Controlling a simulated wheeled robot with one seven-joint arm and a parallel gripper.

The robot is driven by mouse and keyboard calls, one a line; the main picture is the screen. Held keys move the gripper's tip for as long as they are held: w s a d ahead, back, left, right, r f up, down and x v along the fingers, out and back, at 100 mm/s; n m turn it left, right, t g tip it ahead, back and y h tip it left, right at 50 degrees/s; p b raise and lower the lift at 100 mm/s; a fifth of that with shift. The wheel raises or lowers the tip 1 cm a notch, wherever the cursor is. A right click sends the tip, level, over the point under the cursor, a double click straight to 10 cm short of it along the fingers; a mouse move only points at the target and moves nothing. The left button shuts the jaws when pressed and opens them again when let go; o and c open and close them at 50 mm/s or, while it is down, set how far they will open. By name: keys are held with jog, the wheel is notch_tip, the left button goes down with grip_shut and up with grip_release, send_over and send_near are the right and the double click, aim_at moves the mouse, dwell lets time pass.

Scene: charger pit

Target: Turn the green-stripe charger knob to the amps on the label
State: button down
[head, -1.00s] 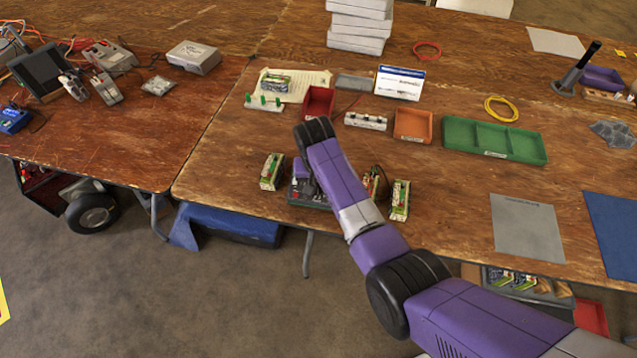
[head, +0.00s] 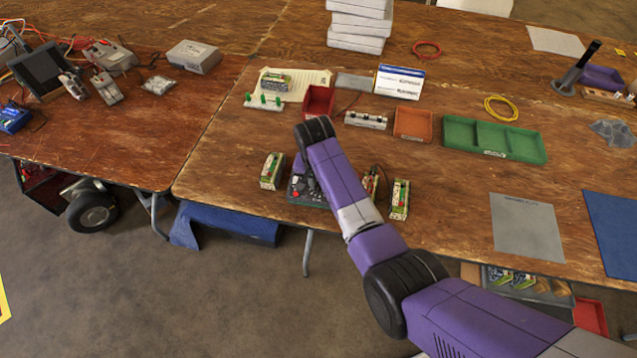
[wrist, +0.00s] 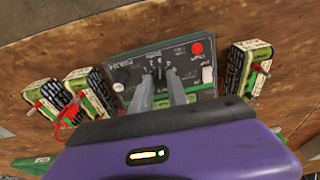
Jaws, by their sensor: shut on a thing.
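The charger (wrist: 115,55) is a dark panel with white markings, a red button (wrist: 197,48) and a small black knob (wrist: 122,75) at its left. A green strip shows near its lower edge. My gripper (wrist: 160,82) reaches onto the panel, its two grey fingers closed around a dial knob (wrist: 159,71) at the middle, below a numbered scale. The fingers partly hide the knob, and its exact setting is unclear. In the head view the charger (head: 299,195) lies near the table's front edge, partly behind my arm. The amps label cannot be read.
One battery pack (head: 271,171) stands left of the charger, and others (head: 399,199) stand close on its right. A red bin (head: 318,101), an orange bin (head: 412,124) and a green tray (head: 494,139) are farther back. The table between the packs and the grey mat (head: 527,226) is clear.

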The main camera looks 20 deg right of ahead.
aim_at(318, 195)
jog(key=c, duration=1.3)
grip_release()
notch_tip(318, 195, up, 8)
jog(key=s, duration=0.1)
jog(key=shift+a+f, duration=0.15)
jog(key=shift+a, duration=0.2)
